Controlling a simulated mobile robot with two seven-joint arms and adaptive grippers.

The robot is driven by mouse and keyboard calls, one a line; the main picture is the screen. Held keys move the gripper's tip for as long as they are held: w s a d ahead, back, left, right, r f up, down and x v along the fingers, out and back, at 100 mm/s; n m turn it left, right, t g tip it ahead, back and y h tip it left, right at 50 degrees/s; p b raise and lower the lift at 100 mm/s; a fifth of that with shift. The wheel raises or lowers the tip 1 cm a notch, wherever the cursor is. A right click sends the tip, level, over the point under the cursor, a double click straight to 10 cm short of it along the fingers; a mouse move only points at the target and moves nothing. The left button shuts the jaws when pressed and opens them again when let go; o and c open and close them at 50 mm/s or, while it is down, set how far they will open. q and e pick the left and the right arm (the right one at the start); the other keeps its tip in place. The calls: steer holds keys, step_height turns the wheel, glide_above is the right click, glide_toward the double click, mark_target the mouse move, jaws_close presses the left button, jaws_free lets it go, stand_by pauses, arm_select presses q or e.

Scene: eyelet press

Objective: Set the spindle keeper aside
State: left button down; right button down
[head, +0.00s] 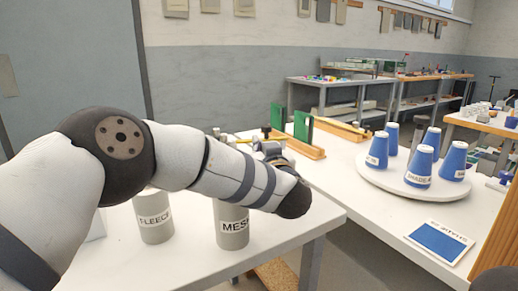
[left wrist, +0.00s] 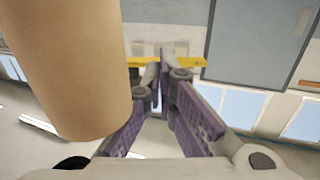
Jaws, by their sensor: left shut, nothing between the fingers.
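In the left wrist view my left gripper (left wrist: 163,62) has purple fingers that come together at the tips with nothing between them. A yellow bar (left wrist: 188,62) shows at the fingertips; I cannot tell whether they touch it. A large tan cylinder (left wrist: 70,65) stands close on the left of the fingers. In the head view my left arm crosses from the left, and the gripper (head: 270,150) is small and partly hidden behind its wrist. I cannot make out for certain which thing is the spindle keeper. My right gripper is not in view.
Grey cylinders marked FLEECE (head: 154,214) and MESH (head: 231,226) stand near my arm. Green panels (head: 303,127) stand in wooden bases behind. Several blue cones (head: 421,167) stand on a round white turntable (head: 385,180). A blue and white card (head: 438,242) lies in front.

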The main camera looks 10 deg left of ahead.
arm_select(q)
steer(key=shift+w+a, duration=0.15)
steer(key=shift+w, duration=0.2)
steer(key=shift+w+a, duration=0.4)
steer(key=shift+w, duration=0.2)
